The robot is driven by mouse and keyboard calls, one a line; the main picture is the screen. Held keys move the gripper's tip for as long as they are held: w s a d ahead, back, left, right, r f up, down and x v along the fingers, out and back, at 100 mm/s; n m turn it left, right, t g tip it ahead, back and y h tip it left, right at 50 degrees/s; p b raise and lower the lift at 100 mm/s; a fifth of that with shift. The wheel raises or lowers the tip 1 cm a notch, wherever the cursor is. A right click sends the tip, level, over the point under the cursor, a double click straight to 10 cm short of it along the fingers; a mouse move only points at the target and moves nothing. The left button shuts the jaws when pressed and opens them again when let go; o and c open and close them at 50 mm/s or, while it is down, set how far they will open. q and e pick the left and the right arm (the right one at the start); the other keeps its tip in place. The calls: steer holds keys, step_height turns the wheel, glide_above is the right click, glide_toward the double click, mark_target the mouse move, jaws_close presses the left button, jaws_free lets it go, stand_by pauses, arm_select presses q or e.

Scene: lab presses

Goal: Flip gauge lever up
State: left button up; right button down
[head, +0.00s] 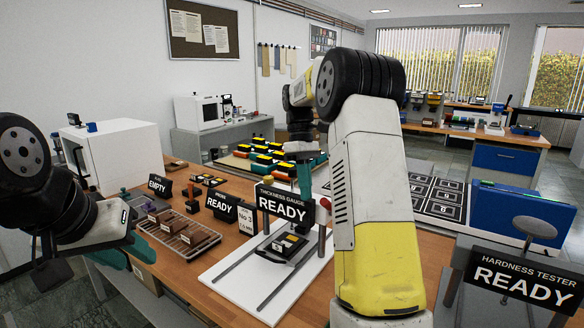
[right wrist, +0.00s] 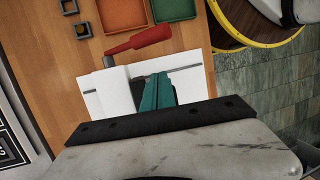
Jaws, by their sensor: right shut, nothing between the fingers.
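The thickness gauge stands on a white base (head: 225,268) behind a READY sign (head: 282,206). In the right wrist view the red lever (right wrist: 140,42) sticks out sideways from a grey pivot. My right gripper (head: 305,190) is shut and empty, its teal fingers behind the sign. In the wrist view the fingers (right wrist: 152,92) are close to the lever, with a visible gap. My left gripper (head: 125,252) is low at the left, near the table edge; its opening is unclear.
A wire tray of brown blocks (head: 178,238) lies left of the gauge. Small READY and EMPTY signs stand behind it. The hardness tester sign (head: 520,283) is at the right. Orange (right wrist: 122,14) and green trays lie beyond the lever in the wrist view.

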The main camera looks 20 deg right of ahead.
steer(key=w+r, duration=0.1)
steer(key=w+d+r, duration=0.1)
steer(key=w+r, duration=0.1)
steer(key=w+d+r, duration=0.1)
steer(key=r, duration=0.1)
steer(key=shift+w+r, duration=0.1)
steer(key=shift+w, duration=0.05)
steer(key=shift+r, duration=0.1)
steer(key=s+a+r+m+t+y, duration=0.1)
steer(key=s+a+r+m+t, duration=0.15)
steer(key=s, duration=0.45)
steer(key=s+a+r+m+t, duration=0.1)
steer(key=s+a+r+t, duration=0.15)
steer(key=s, duration=0.35)
steer(key=s+a+f+m+t, duration=0.2)
steer(key=s+f, duration=0.1)
steer(key=s, duration=0.4)
steer(key=s+a+f+m+t+y, duration=0.1)
steer(key=s+a+f+m+t, duration=0.1)
steer(key=s, duration=0.6)
steer(key=shift+s+a+f+t, duration=0.15)
steer(key=shift+a+f+t, duration=0.35)
steer(key=shift+f, duration=0.45)
